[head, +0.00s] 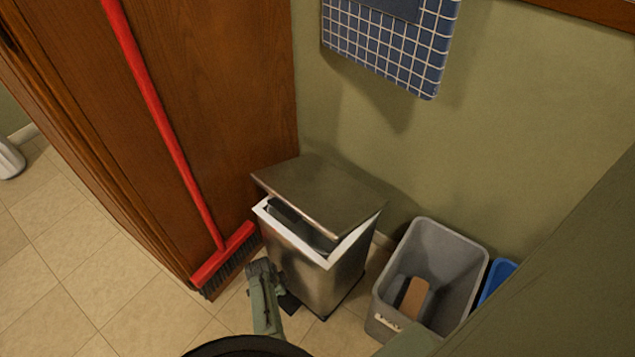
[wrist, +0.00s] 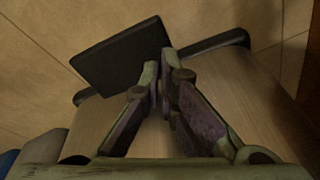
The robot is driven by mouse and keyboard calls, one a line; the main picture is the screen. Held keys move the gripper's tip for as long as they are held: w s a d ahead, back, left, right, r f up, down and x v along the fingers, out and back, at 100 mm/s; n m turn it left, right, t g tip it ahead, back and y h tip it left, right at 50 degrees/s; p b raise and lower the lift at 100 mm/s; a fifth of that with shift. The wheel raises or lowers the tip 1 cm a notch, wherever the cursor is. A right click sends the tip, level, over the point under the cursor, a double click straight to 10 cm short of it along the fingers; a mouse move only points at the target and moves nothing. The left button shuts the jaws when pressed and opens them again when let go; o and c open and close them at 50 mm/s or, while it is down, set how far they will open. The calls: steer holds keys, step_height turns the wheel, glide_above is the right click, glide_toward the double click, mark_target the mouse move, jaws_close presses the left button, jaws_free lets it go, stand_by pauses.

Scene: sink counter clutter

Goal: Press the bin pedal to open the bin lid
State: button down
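The steel bin (head: 312,278) stands on the tiled floor against the green wall. Its lid (head: 322,192) is raised at a tilt, with a gap showing the white rim and a dark inside. The black pedal (head: 289,304) sticks out at the foot of the bin's front. It shows large as a dark plate in the wrist view (wrist: 120,55). My gripper (wrist: 159,75) has its fingertips together at the pedal's edge, with nothing seen between them. They appear to touch the pedal, but the exact contact is hidden. In the head view my arm's end is just left of the pedal.
A red broom (head: 224,254) leans on the wooden cabinet (head: 215,80) left of the bin. A grey open bin (head: 452,300) with a brown item (head: 414,297) inside stands to the right, beside a blue container (head: 497,280). A checked towel (head: 390,45) hangs above.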

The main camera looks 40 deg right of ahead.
steer(key=shift+g, duration=0.3)
steer(key=s+r+p, duration=0.2)
steer(key=s+p, duration=0.1)
steer(key=s+r+p, duration=0.1)
steer(key=p, duration=0.1)
steer(key=shift+s+a, duration=0.25)
steer(key=shift+s, duration=0.15)
steer(key=shift+w+r+p, duration=0.15)
steer(key=shift+r+p, duration=0.25)
steer(key=shift+r, duration=0.1)
steer(key=shift+w, duration=0.1)
